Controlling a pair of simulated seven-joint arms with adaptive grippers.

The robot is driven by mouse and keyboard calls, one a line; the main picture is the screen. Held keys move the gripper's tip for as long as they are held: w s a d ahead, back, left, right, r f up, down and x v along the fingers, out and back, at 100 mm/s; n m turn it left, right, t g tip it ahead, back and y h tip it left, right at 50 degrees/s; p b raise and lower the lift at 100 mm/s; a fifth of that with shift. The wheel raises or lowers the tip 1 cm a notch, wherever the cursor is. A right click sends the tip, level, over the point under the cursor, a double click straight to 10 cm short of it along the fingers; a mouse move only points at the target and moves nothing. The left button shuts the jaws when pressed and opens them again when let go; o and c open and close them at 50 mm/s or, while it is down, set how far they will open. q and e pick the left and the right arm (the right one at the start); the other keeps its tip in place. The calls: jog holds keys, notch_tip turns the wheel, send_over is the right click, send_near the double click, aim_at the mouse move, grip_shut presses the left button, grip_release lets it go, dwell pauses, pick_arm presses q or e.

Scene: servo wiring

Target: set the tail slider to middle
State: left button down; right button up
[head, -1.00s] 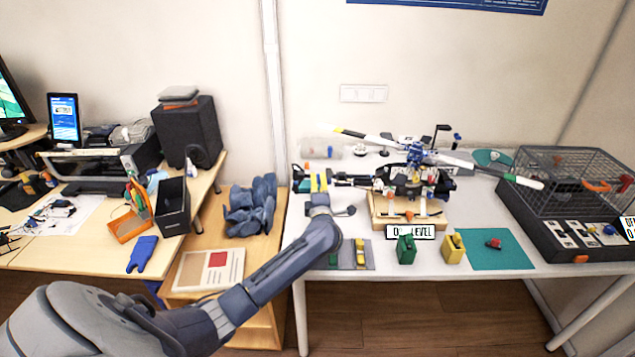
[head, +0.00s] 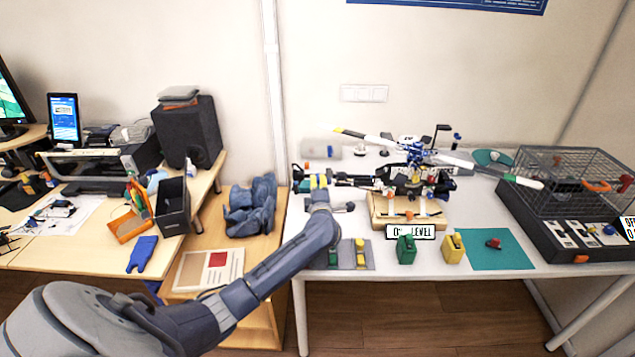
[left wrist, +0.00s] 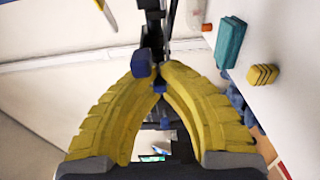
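The helicopter (head: 415,180) stands on a wooden stand on the white table, with its dark tail boom (head: 352,181) reaching left. My left gripper (head: 318,182) is at the tail end, with its yellow fingers up against the boom area. In the left wrist view, the curved fingers (left wrist: 158,72) nearly meet at their tips, beside a blue block (left wrist: 142,63) and a smaller blue piece (left wrist: 158,88). I cannot tell whether either piece is gripped or which part is the tail slider. My right gripper is in no view.
A teal mat (head: 495,262) holds a red piece. A cage (head: 575,185) and a switch panel (head: 575,238) stand at right.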

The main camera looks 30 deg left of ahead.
pick_arm(q)
jog(key=c, duration=2.1)
grip_release()
jog(key=o, duration=0.6)
jog(key=shift+o, duration=0.2)
jog(key=v, duration=1.2)
jog(key=v, duration=0.5)
jog(key=x, duration=1.7)
jog(key=shift+a, duration=0.15)
